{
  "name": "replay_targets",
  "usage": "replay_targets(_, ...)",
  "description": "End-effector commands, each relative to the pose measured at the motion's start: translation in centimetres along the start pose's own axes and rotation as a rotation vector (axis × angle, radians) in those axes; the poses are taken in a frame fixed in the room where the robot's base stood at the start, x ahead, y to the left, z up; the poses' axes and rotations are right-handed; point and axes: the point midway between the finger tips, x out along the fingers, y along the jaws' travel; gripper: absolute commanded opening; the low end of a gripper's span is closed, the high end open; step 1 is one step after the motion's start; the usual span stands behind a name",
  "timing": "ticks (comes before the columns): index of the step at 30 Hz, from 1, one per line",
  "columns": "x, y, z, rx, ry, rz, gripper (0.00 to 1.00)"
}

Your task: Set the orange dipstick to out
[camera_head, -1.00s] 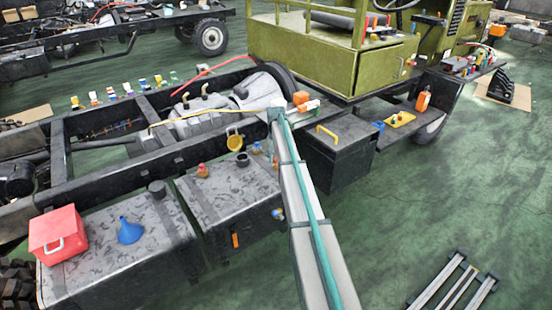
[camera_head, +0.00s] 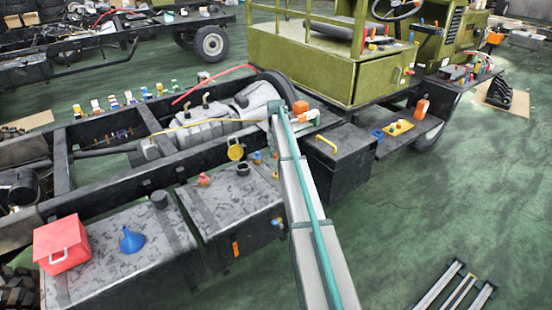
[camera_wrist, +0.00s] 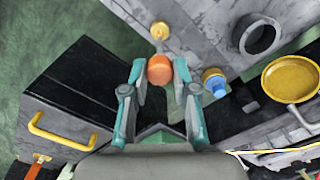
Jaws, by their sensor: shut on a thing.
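The orange dipstick shows as a round orange knob (camera_wrist: 160,69) in the wrist view. My gripper (camera_wrist: 161,76) has its two teal-and-grey fingers on either side of the knob and is shut on it. The shaft below the knob is hidden, so I cannot tell how far out it is. In the head view my arm covers the place, and neither the gripper nor the knob can be made out clearly.
Close by in the wrist view are a blue cap (camera_wrist: 214,82), a yellow cap (camera_wrist: 290,78), a black filler neck (camera_wrist: 257,36) and a yellow knob (camera_wrist: 160,31). A dark box with a yellow handle (camera_wrist: 62,132) is at left.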

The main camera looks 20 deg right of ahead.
Motion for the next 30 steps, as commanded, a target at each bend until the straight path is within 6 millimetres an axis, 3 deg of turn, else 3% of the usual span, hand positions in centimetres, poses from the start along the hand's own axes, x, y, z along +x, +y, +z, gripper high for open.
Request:
replay_targets(7,0.1,0.0,0.0,0.0,0.001,0.0,0.0)
replay_targets(8,0.1,0.0,0.0,0.0,0.001,0.0,0.33)
replay_targets(12,0.1,0.0,0.0,0.0,0.001,0.0,0.53)
replay_targets(23,-0.2,0.0,0.0,0.0,0.001,0.0,0.53)
replay_targets(30,-3.2,0.0,-0.1,0.0,0.003,-0.001,0.53)
